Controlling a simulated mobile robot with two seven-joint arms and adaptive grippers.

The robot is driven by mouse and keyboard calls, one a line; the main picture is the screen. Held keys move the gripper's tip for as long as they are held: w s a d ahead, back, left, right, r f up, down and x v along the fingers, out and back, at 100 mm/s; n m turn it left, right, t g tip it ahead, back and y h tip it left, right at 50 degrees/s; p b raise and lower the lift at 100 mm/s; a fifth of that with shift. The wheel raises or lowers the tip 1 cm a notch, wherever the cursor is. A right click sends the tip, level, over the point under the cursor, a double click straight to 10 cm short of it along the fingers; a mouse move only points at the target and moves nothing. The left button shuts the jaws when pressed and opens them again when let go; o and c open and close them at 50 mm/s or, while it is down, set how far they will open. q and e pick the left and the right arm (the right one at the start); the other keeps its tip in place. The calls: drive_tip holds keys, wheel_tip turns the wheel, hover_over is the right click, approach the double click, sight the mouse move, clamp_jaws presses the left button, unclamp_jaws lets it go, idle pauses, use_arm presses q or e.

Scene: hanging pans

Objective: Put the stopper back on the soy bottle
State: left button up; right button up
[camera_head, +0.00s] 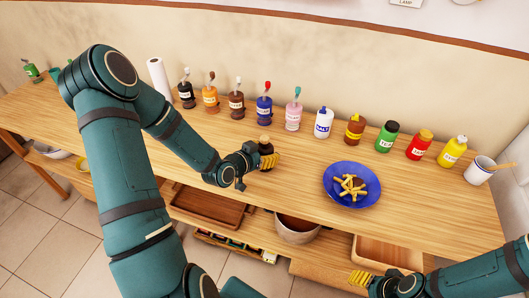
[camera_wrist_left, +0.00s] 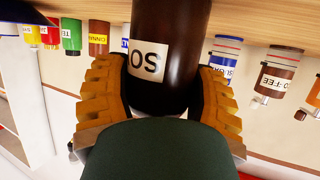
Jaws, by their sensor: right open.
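The soy bottle (camera_head: 266,148) is dark brown and stands on the front part of the wooden counter. In the left wrist view it fills the middle, upside down, with a white label reading "SO" (camera_wrist_left: 146,60). My left gripper (camera_head: 268,162) has its yellow ribbed fingers on both sides of the bottle, and the dark pads appear to touch it. The bottle's top shows small and tan in the head view; I cannot tell whether that is a stopper. No separate stopper can be made out. My right gripper (camera_head: 360,279) is open and empty near the counter's front edge.
A blue plate of fries (camera_head: 340,196) lies right of the soy bottle. Several bottles with pourers, such as the blue one (camera_head: 264,108), and condiment bottles line the back. A white mug (camera_head: 479,171) stands far right. A wooden tray (camera_head: 207,206) and pot (camera_head: 297,232) are below.

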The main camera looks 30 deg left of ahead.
use_arm(q)
drive_tip(key=o, duration=0.4)
drive_tip(key=shift+r+p, duration=0.25)
drive_tip(key=shift+p, duration=0.05)
drive_tip(key=p+v, duration=0.3)
drive_tip(key=v, duration=0.9)
drive_tip(key=shift+f, duration=0.1)
